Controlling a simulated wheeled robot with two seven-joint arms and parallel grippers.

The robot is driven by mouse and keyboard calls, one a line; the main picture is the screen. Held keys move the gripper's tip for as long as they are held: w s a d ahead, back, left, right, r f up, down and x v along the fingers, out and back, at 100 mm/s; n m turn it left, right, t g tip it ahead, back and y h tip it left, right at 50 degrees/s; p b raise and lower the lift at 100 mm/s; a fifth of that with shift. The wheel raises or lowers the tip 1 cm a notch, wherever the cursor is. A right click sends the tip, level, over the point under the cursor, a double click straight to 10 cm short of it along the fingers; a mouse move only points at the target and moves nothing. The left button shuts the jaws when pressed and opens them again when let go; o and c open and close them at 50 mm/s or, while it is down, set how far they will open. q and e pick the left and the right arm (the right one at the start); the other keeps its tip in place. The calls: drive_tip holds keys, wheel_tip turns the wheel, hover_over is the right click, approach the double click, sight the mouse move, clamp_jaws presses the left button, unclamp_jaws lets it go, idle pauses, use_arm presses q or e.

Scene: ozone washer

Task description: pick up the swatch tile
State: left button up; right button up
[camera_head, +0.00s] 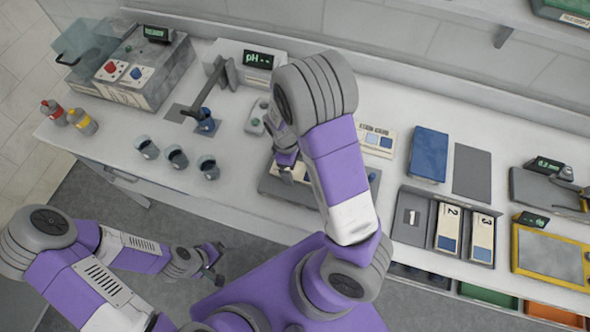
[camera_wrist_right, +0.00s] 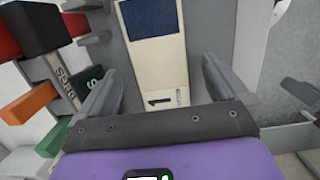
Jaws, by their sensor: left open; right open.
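The swatch tile (camera_wrist_right: 157,62), off-white with a dark blue patch and the number 1, lies on a grey surface in the right wrist view. My right gripper (camera_wrist_right: 163,78) is open, with one finger on each side of the tile; I cannot tell whether they touch it. In the head view my right gripper (camera_head: 286,163) is over a grey tray-like fixture (camera_head: 270,187), and my arm hides much of that spot. My left gripper (camera_head: 212,262) is open and empty, low in front of the bench.
A rack (camera_head: 408,232) has slot 1 empty and tiles in slots 2 and 3. A blue pad (camera_head: 428,154) lies behind it. Several dark cups (camera_head: 177,157) and a blue-based stand (camera_head: 206,123) are left of my right gripper. A pH meter (camera_head: 250,62) stands behind.

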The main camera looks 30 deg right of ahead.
drive_tip(key=shift+s+d+f, duration=0.1)
drive_tip(key=shift+f, duration=0.75)
drive_tip(key=shift+c, duration=0.5)
drive_tip(key=c, duration=1.1)
drive_tip(key=shift+c, duration=0.2)
wheel_tip(320, 180, up, 28)
drive_tip(key=p, duration=0.3)
drive_tip(key=shift+p, duration=0.4)
